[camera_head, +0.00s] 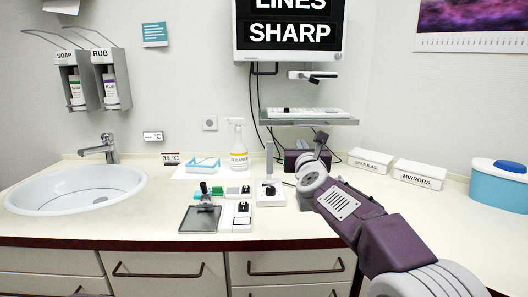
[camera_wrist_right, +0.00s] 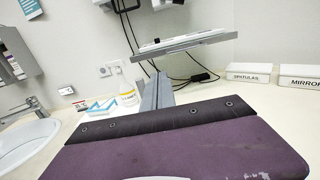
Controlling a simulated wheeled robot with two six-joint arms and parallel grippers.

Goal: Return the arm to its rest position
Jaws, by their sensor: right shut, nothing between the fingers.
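My right arm comes in from the lower right of the head view and reaches up and left over the counter. My right gripper (camera_head: 298,158) is at its far end, a dark purple body partly hidden behind the pale round wrist. In the right wrist view, the gripper's two grey fingers (camera_wrist_right: 158,92) lie close together beyond the purple body, with nothing held between them. The arm stands clear above the counter, pointing towards the back wall. My left gripper is not in view.
A white unit with a black knob (camera_head: 270,193) and a dark tray (camera_head: 199,218) lie left of the arm. A spray bottle (camera_head: 238,150) stands behind them. A shelf (camera_head: 308,121) juts out above the gripper. Boxes (camera_head: 419,175) line the right; the front counter strip is clear.

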